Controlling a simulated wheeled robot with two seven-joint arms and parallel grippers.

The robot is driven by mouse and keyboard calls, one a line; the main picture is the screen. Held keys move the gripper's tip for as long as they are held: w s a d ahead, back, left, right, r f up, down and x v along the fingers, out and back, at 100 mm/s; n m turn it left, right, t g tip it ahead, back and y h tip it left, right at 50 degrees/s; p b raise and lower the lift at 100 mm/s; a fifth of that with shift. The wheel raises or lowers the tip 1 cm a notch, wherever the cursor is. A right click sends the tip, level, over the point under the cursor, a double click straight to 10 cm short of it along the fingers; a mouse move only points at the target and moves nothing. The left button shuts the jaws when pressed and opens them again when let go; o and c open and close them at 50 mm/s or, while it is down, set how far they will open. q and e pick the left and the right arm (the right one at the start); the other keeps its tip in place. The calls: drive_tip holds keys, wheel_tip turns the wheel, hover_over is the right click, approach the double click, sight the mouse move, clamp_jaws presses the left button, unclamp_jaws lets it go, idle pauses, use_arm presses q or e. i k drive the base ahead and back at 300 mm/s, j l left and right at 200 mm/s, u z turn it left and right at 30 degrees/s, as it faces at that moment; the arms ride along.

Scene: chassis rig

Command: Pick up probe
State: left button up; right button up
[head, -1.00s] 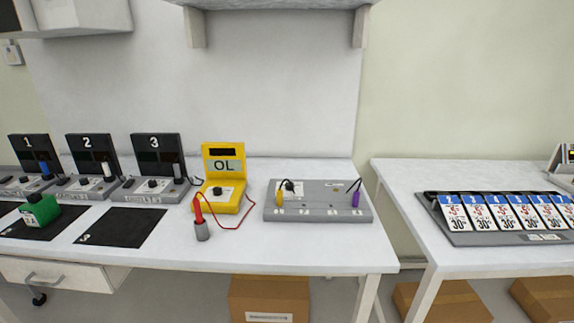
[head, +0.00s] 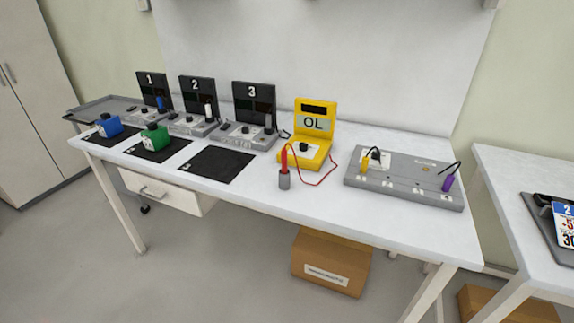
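A red probe (head: 284,160) stands upright in a small grey holder (head: 284,180) near the front edge of the white table. A red lead (head: 318,183) runs from it to the yellow multimeter (head: 305,146), whose screen reads OL. The multimeter stands just behind the probe, to its right. Neither of my grippers shows in the head view.
A grey board (head: 405,178) with a yellow plug and a purple plug lies right of the multimeter. Stations numbered 1, 2 and 3 (head: 253,104) stand to the left. A green block (head: 154,138) and a blue block (head: 109,126) sit on dark mats. The third mat (head: 217,164) is empty.

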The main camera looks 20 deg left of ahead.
sight(285, 152)
drive_tip(key=i+j+z, duration=0.2)
drive_tip(key=j, duration=0.35)
drive_tip(key=j+z, duration=0.2)
drive_tip(key=j, duration=0.3)
drive_tip(key=j+z, duration=0.2)
drive_tip(key=j, duration=0.4)
drive_tip(key=i, duration=0.05)
